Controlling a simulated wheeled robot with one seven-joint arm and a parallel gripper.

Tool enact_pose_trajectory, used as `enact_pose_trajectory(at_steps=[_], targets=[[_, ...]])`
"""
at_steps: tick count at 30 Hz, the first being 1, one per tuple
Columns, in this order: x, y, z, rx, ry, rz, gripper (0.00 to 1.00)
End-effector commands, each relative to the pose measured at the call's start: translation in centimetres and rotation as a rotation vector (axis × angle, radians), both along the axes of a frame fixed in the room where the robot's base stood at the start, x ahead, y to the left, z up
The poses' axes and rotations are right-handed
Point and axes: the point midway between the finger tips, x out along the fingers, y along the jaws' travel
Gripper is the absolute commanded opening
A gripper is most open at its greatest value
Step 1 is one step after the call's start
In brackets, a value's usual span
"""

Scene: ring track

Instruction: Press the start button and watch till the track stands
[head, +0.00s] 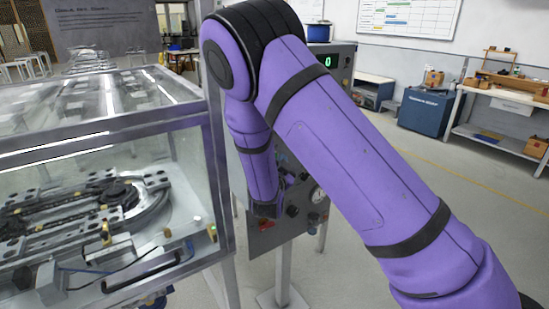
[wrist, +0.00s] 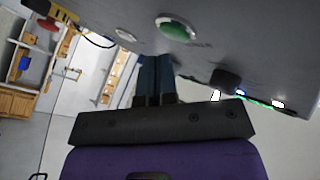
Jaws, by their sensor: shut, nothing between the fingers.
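The ring track (head: 155,212) lies inside a glass-walled enclosure at the left in the head view, with dark carriages on it. A grey control panel (head: 262,238) stands right of it, partly hidden by my arm. Its display (head: 327,62) reads a green 0. In the wrist view a round green button (wrist: 177,28) with a pale rim sits on the panel face. My gripper (wrist: 157,62) is shut and empty, its fingertips just below the green button in the picture; I cannot tell whether they touch it.
In the wrist view a red button (wrist: 47,24) on yellow, a black knob (wrist: 225,80) and small lit lamps (wrist: 278,103) share the panel. A gauge (head: 317,194) shows in the head view. A blue cabinet (head: 425,112) and workbench (head: 500,125) stand beyond open floor at right.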

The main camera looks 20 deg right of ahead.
Motion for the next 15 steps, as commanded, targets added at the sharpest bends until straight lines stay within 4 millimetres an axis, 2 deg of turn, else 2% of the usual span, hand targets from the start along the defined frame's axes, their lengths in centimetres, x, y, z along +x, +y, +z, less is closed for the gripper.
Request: enact_pose_trajectory(at_steps=[15], targets=[[0.63, 0.20, 0.02, 0.000, 0.000, 0.000, 0.00]])
